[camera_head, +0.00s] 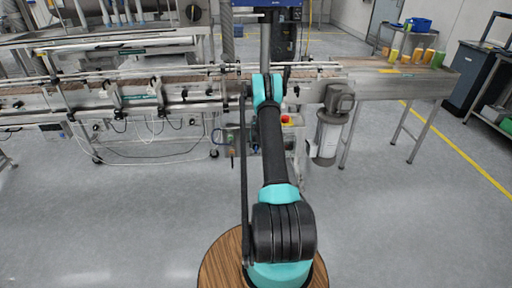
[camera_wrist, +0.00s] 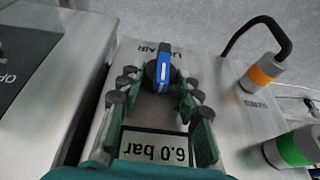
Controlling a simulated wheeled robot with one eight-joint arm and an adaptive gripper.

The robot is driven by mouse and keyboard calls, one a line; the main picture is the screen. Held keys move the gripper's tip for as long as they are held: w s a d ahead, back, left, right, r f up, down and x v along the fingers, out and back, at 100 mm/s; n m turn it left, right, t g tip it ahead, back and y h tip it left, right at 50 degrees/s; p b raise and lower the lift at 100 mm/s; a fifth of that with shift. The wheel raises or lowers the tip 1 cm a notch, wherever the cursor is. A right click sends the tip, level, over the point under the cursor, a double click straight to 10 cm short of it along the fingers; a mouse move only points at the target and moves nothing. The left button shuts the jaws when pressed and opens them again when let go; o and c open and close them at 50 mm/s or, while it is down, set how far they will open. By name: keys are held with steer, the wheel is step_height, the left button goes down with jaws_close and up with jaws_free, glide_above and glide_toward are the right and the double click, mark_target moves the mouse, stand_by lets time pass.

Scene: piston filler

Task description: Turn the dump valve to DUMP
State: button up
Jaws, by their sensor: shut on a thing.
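A blue-and-black turn knob (camera_wrist: 162,72), apparently the dump valve, sits on a grey metal panel (camera_wrist: 225,75) in the wrist view. Its blue bar points roughly up and down the picture. A label behind it is partly covered and appears upside down; I read "AIR", but no DUMP mark is legible. My gripper (camera_wrist: 160,80) has its green fingers on both sides of the knob and is shut on it. The exact contact is hard to see. In the head view my arm hides the gripper and knob.
An inverted display (camera_wrist: 153,147) reads 6.0 bar between my fingers. Orange-banded (camera_wrist: 262,72) and green-banded (camera_wrist: 295,147) fittings stand to the right. In the head view, the conveyor (camera_head: 130,90) crosses the scene, with a motor (camera_head: 328,135) right of my arm. The foreground floor is clear.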

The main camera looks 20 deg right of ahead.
steer(key=h, duration=0.1)
steer(key=a+g+h, duration=0.1)
steer(key=h, duration=0.1)
steer(key=shift+w+n+h, duration=0.15)
steer(key=shift+n+h, duration=0.15)
steer(key=shift+n, duration=0.1)
steer(key=shift+a+f+n+g+h, duration=0.15)
steer(key=shift+n+g+h, duration=0.1)
steer(key=shift+h, duration=0.7)
steer(key=shift+a+f+n+g+h, duration=0.15)
steer(key=shift+g+h, duration=0.1)
steer(key=shift+h, duration=0.7)
steer(key=o, duration=1.2)
steer(key=shift+c, duration=0.2)
steer(key=shift+r, duration=0.1)
steer(key=v, duration=1.1)
steer(key=shift+a+r, duration=0.25)
steer(key=shift+a, duration=0.1)
